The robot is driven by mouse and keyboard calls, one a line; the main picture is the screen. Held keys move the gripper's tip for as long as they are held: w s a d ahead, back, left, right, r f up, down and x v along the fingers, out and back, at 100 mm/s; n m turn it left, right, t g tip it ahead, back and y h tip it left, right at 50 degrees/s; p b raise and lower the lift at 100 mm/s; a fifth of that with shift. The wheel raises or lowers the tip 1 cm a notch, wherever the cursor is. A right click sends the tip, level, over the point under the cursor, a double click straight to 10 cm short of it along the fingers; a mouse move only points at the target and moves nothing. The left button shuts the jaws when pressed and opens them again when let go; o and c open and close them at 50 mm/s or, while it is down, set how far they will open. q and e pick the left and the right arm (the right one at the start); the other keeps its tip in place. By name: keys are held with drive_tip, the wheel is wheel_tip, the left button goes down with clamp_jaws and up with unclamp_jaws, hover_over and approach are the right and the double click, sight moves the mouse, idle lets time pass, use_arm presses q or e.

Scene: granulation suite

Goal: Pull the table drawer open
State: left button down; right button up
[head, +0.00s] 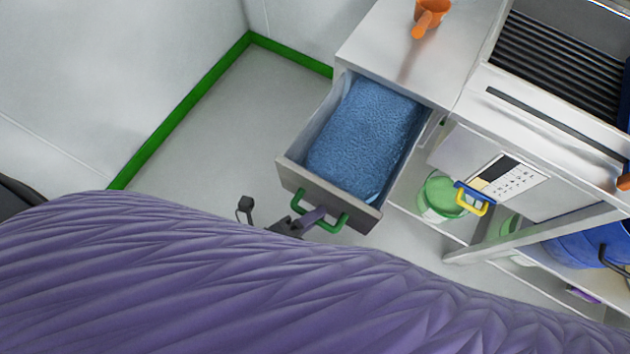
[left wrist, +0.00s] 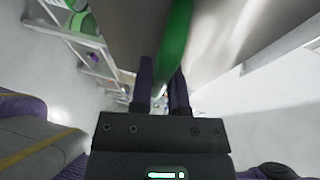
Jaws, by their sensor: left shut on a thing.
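The table drawer (head: 292,176) is pulled well out of the metal table (head: 385,45) and shows a blue textured mass (head: 362,135) inside. Its green handle (head: 339,223) is on the drawer front, facing me. My left gripper (head: 314,216) is at the handle, its fingers shut on it. In the left wrist view, the green handle (left wrist: 174,40) passes between the two dark fingers of my left gripper (left wrist: 162,78). Part of the handle is hidden by the fingers. My right gripper is not in view.
An orange scoop (head: 430,18) lies on the tabletop. Green tubs (head: 440,195) and a blue drum (head: 585,248) stand on lower shelves. Floor left of the drawer is clear.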

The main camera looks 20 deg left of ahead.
use_arm(q)
drive_tip(key=c, duration=0.6)
unclamp_jaws()
drive_tip(key=p+v, duration=0.1)
drive_tip(key=v, duration=0.9)
drive_tip(key=shift+p, duration=0.4)
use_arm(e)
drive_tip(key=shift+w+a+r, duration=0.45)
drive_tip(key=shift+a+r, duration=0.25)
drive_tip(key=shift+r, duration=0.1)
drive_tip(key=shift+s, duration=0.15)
